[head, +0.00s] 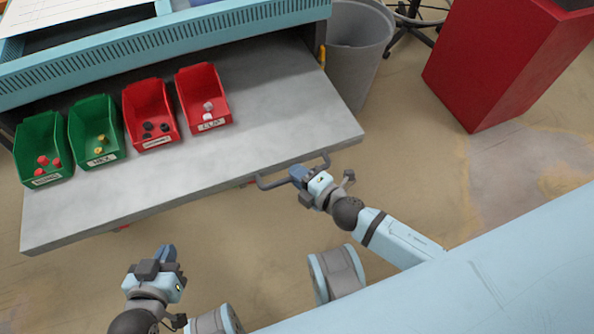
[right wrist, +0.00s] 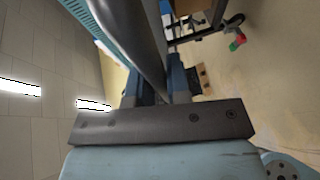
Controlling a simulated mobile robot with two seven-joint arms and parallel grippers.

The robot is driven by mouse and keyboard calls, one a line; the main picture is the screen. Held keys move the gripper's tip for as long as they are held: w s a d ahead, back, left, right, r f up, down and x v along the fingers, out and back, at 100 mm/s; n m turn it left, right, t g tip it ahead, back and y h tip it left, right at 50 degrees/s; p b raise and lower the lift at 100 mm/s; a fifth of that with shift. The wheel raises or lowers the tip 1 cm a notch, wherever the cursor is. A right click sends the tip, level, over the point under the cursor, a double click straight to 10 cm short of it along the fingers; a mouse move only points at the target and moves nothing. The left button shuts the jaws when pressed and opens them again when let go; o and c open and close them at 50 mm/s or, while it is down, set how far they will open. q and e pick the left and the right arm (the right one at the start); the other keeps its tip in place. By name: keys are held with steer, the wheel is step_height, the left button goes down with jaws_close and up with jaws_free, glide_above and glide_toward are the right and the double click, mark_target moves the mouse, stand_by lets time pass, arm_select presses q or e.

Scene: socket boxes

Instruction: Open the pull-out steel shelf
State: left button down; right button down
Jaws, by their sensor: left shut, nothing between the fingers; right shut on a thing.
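The steel shelf (head: 270,140) extends out from under the light-blue workbench in the head view, with its grey top exposed. A dark bar handle (head: 272,184) sticks out from its front edge. My right gripper (head: 297,174) is shut on the handle near its middle. In the right wrist view, the dark handle bar (right wrist: 145,40) runs between the blue fingers of my right gripper (right wrist: 160,88). My left gripper (head: 166,252) is shut and empty, in front of the shelf's front edge and apart from it.
Two green bins (head: 95,130) and two red bins (head: 203,97) with small parts stand on the shelf's left part. A grey trash bin (head: 356,50) is behind the shelf's right end. A red cabinet (head: 500,60) stands at the upper right. Floor is clear between it and the shelf.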

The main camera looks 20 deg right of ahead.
steer(key=c, duration=1.1)
jaws_free()
arm_select(q)
steer(key=shift+d+b, duration=0.15)
steer(key=shift+b, duration=0.4)
arm_select(e)
steer(key=v, duration=1.3)
steer(key=shift+s+d, duration=0.25)
steer(key=shift+s, duration=0.1)
steer(key=shift+r, duration=0.1)
